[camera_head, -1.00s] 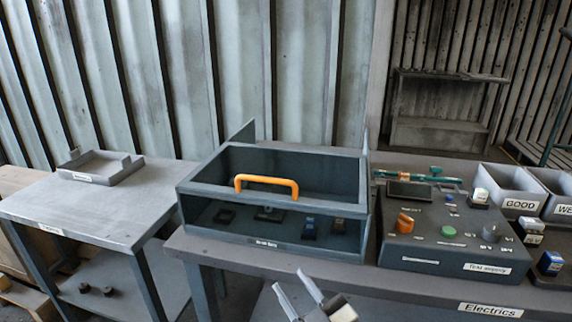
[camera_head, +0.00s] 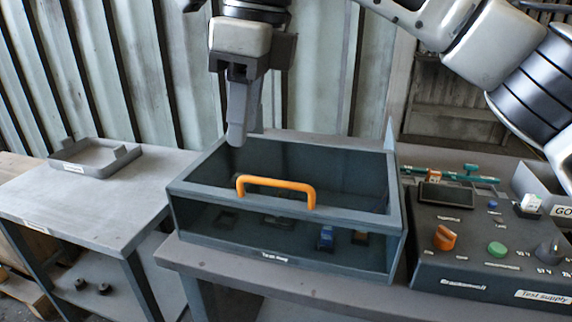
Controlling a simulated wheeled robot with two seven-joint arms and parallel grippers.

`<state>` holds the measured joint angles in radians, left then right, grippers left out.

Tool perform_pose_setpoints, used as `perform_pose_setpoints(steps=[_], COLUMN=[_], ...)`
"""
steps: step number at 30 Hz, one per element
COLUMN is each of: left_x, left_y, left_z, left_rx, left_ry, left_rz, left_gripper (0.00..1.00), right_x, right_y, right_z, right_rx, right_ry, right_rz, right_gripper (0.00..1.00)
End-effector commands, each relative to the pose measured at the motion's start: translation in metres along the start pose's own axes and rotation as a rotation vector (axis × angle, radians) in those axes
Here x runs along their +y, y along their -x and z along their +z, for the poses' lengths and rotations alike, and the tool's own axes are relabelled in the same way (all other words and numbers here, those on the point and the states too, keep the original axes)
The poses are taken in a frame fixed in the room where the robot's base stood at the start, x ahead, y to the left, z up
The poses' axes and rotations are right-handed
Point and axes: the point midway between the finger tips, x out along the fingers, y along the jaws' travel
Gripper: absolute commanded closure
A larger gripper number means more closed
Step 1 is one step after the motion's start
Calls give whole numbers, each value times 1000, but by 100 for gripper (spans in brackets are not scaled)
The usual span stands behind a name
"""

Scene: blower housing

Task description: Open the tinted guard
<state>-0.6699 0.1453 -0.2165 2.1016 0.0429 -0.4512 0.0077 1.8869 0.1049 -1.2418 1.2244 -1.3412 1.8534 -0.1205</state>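The tinted guard (camera_head: 215,220) is a dark see-through box cover on the bench, with an orange handle (camera_head: 277,182) on its upper front edge. It looks closed, and small parts show dimly behind its front pane. My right gripper (camera_head: 237,138) points down from the top of the view, above the guard's back left part and left of and beyond the handle. It appears apart from the handle. Its fingers overlap from this side, so their gap is hidden. My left gripper is not in view.
A test supply box (camera_head: 480,240) with an orange knob and green button stands close right of the guard. Bins (camera_head: 545,185) lie beyond it, partly behind my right arm. A side table (camera_head: 90,215) with a shallow tray (camera_head: 75,165) is at the left.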

Motion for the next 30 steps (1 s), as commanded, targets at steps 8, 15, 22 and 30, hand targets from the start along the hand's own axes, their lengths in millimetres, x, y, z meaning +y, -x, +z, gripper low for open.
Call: perform_pose_setpoints(steps=[8, 15, 22, 30], left_x=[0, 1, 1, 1], left_y=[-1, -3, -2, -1], left_z=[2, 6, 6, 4], left_rx=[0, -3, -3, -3], left_ry=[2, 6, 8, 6], left_rz=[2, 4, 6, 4], left_gripper=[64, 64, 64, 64], right_x=[-18, -26, -36, -46], right_y=[50, 14, -34, -81], right_z=[-32, -39, -47, -55], right_rx=[167, 170, 168, 166], right_ry=[-77, -76, -76, -77], right_rz=[-217, -214, -212, -213], right_gripper=[67, 67, 67, 67])
